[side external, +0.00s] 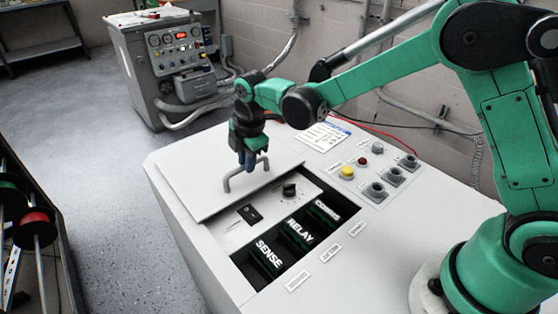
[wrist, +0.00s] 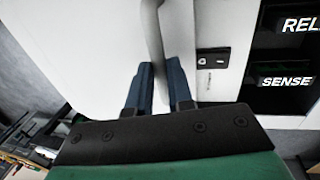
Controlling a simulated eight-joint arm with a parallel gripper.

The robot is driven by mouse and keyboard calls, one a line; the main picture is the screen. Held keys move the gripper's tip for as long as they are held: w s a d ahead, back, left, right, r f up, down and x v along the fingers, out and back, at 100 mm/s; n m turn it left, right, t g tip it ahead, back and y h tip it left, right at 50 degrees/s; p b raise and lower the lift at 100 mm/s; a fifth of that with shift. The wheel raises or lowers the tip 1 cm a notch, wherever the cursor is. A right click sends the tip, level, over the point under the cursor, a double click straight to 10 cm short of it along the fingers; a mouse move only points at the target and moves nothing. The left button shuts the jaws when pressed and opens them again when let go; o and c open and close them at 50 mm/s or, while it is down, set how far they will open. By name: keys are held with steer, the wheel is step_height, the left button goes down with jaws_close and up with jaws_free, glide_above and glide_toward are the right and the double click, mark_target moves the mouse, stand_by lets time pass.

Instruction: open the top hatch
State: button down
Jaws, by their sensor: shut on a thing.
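The top hatch (side external: 205,176) is a flat white panel on the white cabinet, lying to the left of an uncovered recess. Its grey loop handle (side external: 229,183) stands up near the panel's right part. My gripper (side external: 248,162), with blue fingers, points down and is shut on the handle. In the wrist view my gripper (wrist: 158,70) has a finger on each side of the handle (wrist: 152,25), and the hatch (wrist: 95,45) fills the left. Part of the handle is hidden by the fingers.
The recess shows slots labelled SENSE (side external: 268,254), RELAY (side external: 300,230) and a third with a partly readable label. A black switch (side external: 249,214) and knob (side external: 289,190) sit beside them. Several buttons and sockets (side external: 375,191) lie to the right. A spool rack (side external: 35,225) stands at the left.

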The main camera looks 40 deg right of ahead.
steer(key=c, duration=0.8)
jaws_free()
steer(key=shift+s+r, duration=0.2)
steer(key=shift+r, duration=0.7)
steer(key=shift+s+r, duration=0.15)
steer(key=shift+r, duration=0.8)
steer(key=shift+s+r, duration=0.2)
steer(key=shift+r, duration=0.7)
steer(key=s+d+r+m+t, duration=0.2)
steer(key=s+d+m, duration=0.1)
steer(key=s+m, duration=0.4)
steer(key=s+d+r+m+t, duration=0.2)
steer(key=s+m, duration=0.5)
steer(key=m, duration=0.4)
steer(key=shift+s+d+t, duration=0.15)
steer(key=shift+d+t, duration=0.35)
steer(key=shift+d, duration=0.75)
